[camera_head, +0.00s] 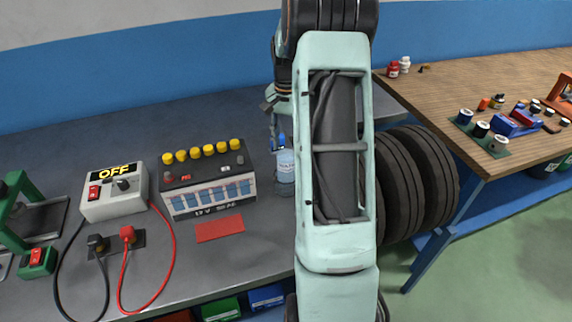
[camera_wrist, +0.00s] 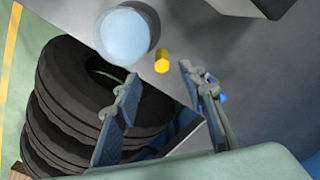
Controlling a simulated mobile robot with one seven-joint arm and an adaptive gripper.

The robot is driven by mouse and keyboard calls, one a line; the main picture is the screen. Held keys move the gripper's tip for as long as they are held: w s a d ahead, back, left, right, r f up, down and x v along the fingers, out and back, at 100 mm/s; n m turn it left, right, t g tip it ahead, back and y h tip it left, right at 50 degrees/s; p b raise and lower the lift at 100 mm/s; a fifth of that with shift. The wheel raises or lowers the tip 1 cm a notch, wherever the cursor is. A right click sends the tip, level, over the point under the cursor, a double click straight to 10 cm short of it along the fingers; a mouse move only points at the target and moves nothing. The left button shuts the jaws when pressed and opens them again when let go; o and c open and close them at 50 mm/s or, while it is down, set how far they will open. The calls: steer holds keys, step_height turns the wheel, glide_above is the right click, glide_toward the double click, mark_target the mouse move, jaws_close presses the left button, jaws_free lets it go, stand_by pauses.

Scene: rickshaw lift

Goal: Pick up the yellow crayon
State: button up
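The yellow crayon (camera_wrist: 162,60) shows in the wrist view as a short yellow cylinder, seen nearly end-on over the grey table. It lies just beyond my fingertips, between their lines. My gripper (camera_wrist: 158,77) is open, with one finger to the crayon's left and one to its right, and nothing is between them. In the head view the crayon cannot be seen, and my arm covers much of that area. Part of my gripper (camera_head: 274,100) shows at the arm's left edge there.
A round pale-blue object (camera_wrist: 125,36) is close to the crayon's left. Stacked tires (camera_wrist: 75,95) stand beside the table edge. In the head view, a water bottle (camera_head: 285,166) stands between my arm and a battery (camera_head: 207,192). A wooden table (camera_head: 470,80) is at right.

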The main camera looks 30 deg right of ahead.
steer(key=shift+w+a+f+p, duration=0.1)
steer(key=shift+f+p, duration=0.15)
steer(key=shift+f, duration=1.35)
steer(key=shift+a+f+p, duration=0.1)
steer(key=shift+f+p, duration=0.1)
steer(key=shift+f, duration=1.35)
steer(key=shift+c, duration=0.5)
jaws_close()
